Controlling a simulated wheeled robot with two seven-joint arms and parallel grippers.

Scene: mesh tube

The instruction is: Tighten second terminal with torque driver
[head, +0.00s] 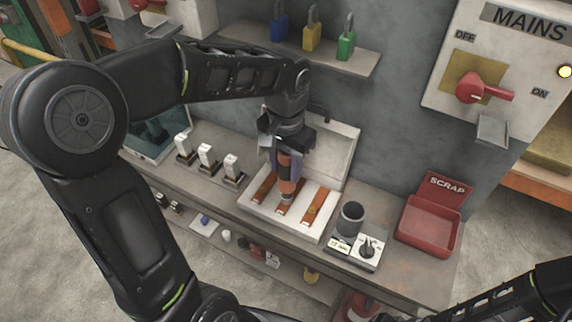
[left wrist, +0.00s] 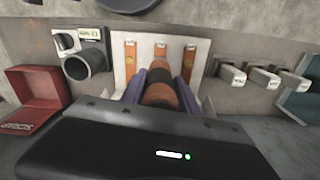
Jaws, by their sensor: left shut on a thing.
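My left gripper (head: 287,166) is shut on the orange-and-black torque driver (head: 287,187) and holds it upright, tip down, over the white terminal box (head: 331,217). The box has an open lid and three copper strips. The driver's lower end is at the middle strip (head: 296,197); I cannot tell whether the tip touches a terminal. The left strip (head: 264,188) and right strip (head: 314,208) lie on either side. In the left wrist view the driver (left wrist: 160,93) sits between purple fingers and hides the lower middle strip. My right arm enters at lower right; its gripper is out of frame.
A grey cup (head: 350,218) and a small dial unit (head: 369,249) stand right of the box. A red scrap bin (head: 429,226) is further right. Several white-topped blocks (head: 207,157) stand left. A padlock shelf (head: 345,62) and mains switch panel (head: 455,110) are above.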

